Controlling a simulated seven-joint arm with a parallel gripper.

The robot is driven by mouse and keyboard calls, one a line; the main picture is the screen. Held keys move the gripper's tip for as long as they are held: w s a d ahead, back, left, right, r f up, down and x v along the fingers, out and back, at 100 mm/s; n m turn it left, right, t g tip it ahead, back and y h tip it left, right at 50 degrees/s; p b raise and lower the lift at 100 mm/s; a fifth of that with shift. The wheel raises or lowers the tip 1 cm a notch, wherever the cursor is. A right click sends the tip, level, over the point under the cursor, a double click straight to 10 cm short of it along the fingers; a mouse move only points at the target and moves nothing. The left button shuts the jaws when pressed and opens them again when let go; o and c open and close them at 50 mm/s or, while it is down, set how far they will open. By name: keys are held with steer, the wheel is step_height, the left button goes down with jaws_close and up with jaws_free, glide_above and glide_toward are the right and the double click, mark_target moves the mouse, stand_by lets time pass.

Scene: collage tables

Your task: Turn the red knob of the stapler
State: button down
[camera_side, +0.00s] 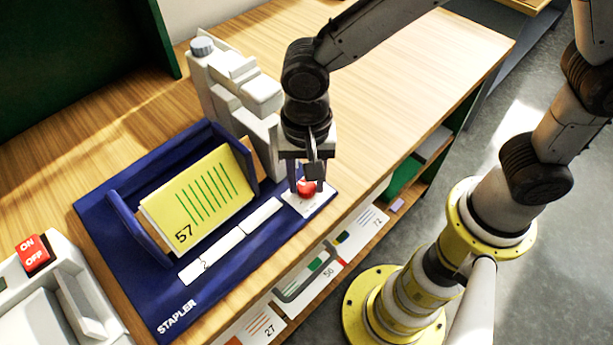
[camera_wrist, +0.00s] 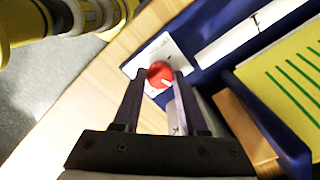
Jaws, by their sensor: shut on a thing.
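The red knob (camera_side: 307,187) sits on a white plate at the front right corner of the blue stapler mat (camera_side: 165,300). My gripper (camera_side: 308,186) points down over the knob, with its fingers at the knob's sides. In the wrist view the red knob (camera_wrist: 160,74) lies between the two fingertips of my gripper (camera_wrist: 158,76). The fingers are shut on it, and a small white mark shows on its top. The grey-white stapler (camera_side: 235,95) stands behind, partly hidden by my wrist.
A blue holder carries a yellow card marked 57 (camera_side: 198,195). A white strip (camera_side: 230,240) lies before it. A white device with a red ON/OFF switch (camera_side: 33,253) is at the lower left. Shelves with cards (camera_side: 325,267) are below the table edge. The table's back right is clear.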

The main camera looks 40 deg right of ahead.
mark_target(307, 185)
steer(key=m, duration=0.5)
steer(key=shift+m, duration=0.3)
steer(key=m, duration=0.4)
steer(key=shift+r+m, duration=0.1)
steer(key=shift+m, duration=0.3)
steer(key=shift+c, duration=2.2)
jaws_free()
step_height(307, 185, up, 14)
